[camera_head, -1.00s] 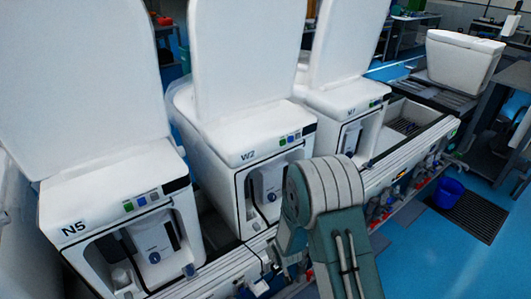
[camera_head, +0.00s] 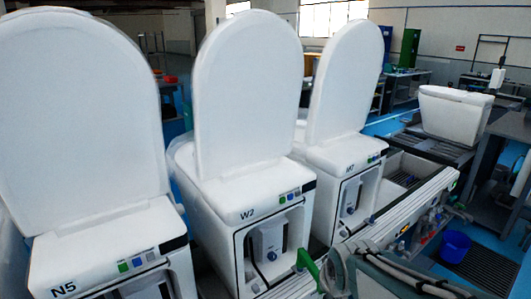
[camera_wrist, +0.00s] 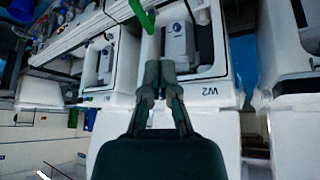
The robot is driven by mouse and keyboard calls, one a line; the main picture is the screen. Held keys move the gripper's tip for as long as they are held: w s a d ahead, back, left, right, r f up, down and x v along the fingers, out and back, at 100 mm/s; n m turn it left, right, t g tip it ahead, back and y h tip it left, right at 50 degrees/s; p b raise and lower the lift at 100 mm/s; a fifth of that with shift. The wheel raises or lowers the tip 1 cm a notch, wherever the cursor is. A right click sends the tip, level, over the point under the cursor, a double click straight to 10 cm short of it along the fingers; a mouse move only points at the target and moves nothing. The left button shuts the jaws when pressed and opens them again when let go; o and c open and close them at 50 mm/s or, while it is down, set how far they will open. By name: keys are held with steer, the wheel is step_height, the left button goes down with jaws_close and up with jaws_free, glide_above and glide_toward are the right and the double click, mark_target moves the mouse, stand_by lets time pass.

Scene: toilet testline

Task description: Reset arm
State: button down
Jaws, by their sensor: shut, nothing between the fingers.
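My gripper (camera_wrist: 160,68) shows in the wrist view with its two dark fingers close together, shut and empty. The wrist picture is turned upside down, and the fingers point towards the open front of the white toilet unit W2 (camera_wrist: 205,110), over its grey inner box (camera_wrist: 178,42). I cannot tell whether they touch it. In the head view, part of my arm (camera_head: 385,275) lies low at the right of centre, in front of the line. The fingers are not clear there. Unit W2 (camera_head: 235,205) stands in the middle with its lid raised.
Unit N5 (camera_head: 100,255) stands at the left and another white unit (camera_head: 340,175) at the right, both with lids up. A green bar (camera_head: 308,264) sits close to my arm. A white tank (camera_head: 452,112) and blue bucket (camera_head: 455,245) are farther right.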

steer(key=s+d+r, duration=0.1)
steer(key=s+r, duration=0.2)
steer(key=s, duration=0.4)
steer(key=s+d+r+m, duration=0.1)
steer(key=s+r, duration=0.1)
steer(key=s, duration=0.5)
steer(key=shift+s+d+r+m+g, duration=0.25)
steer(key=shift+s+r+m+g, duration=0.05)
steer(key=shift+s+r, duration=0.1)
